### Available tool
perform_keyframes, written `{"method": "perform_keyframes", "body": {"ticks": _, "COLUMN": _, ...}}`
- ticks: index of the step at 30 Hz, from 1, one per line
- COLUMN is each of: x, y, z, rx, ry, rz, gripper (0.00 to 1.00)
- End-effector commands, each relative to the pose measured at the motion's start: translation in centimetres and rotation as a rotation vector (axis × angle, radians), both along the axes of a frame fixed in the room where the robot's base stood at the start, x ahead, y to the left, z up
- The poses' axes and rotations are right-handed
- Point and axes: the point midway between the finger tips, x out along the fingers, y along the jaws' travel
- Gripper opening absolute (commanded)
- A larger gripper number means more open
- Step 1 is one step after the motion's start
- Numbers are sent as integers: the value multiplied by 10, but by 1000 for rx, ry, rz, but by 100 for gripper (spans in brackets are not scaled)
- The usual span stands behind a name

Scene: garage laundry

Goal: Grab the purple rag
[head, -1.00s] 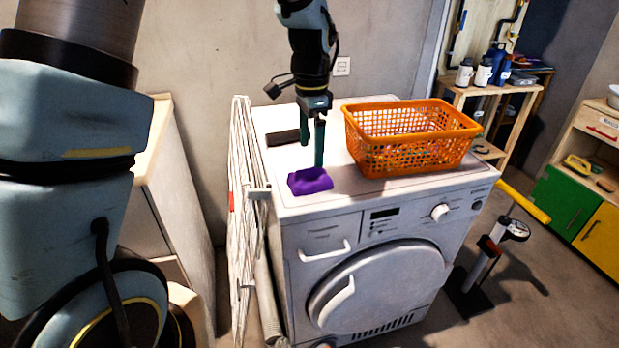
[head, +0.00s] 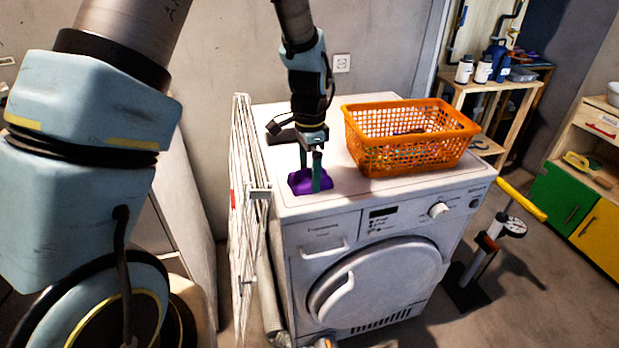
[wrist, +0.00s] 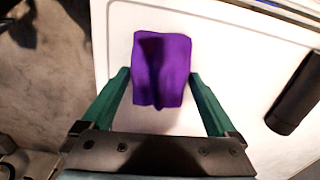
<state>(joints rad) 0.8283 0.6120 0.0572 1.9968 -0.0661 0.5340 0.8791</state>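The purple rag (head: 297,181) lies crumpled on the front left part of the white washing machine's top (head: 345,203). In the wrist view the rag (wrist: 162,62) lies flat-looking between and just beyond the fingers. My gripper (head: 317,180) points down at the rag, its green fingers apart, one in front of the rag and one behind it. I cannot tell whether the fingertips touch the top.
An orange basket (head: 410,150) stands right of the rag on the machine. A dark cylinder-like object (wrist: 296,95) lies on the top beside the rag. A white folded rack (head: 247,190) stands against the machine's left side. The strip in front of the basket is clear.

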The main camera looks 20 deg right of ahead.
Motion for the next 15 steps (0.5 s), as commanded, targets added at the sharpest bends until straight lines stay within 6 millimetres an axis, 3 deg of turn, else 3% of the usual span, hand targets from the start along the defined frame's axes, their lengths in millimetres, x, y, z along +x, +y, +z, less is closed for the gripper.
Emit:
{"method": "perform_keyframes", "body": {"ticks": 2, "x": 0, "y": 0, "z": 0, "rx": 0, "ry": 0, "rz": 0, "gripper": 80}}
{"method": "perform_keyframes", "body": {"ticks": 13, "x": 0, "y": 0, "z": 0, "rx": 0, "ry": 0, "rz": 0, "gripper": 38}}
{"method": "perform_keyframes", "body": {"ticks": 15, "x": 0, "y": 0, "z": 0, "rx": 0, "ry": 0, "rz": 0, "gripper": 37}}
